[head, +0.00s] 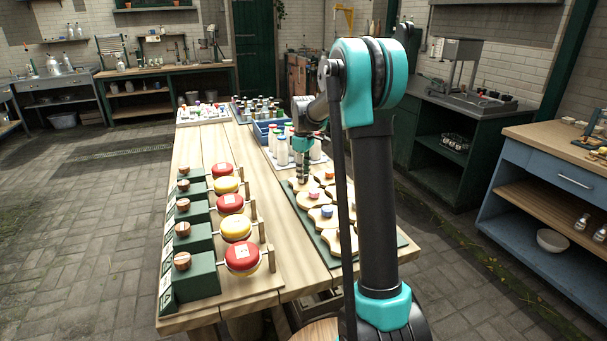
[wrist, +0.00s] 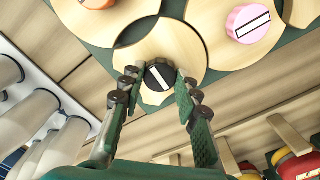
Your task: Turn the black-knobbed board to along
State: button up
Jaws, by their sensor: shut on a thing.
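In the head view my gripper (head: 302,176) points down at the far left end of the green base (head: 407,240). There the black knob is hidden behind my gripper and cannot be made out.
Neighbouring boards carry a pink knob (wrist: 249,23) and other coloured knobs, close beside the black one. White bottles (wrist: 68,140) stand near on the left in the wrist view.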

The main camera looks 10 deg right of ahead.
jog(key=shift+m, duration=0.3)
jog(key=m, duration=0.3)
jog(key=shift+m, duration=0.4)
jog(key=m, duration=0.4)
jog(key=shift+m, duration=0.3)
jog(key=m, duration=0.8)
jog(key=shift+m, duration=0.5)
jog(key=o, duration=1.2)
jog(key=shift+c, duration=0.2)
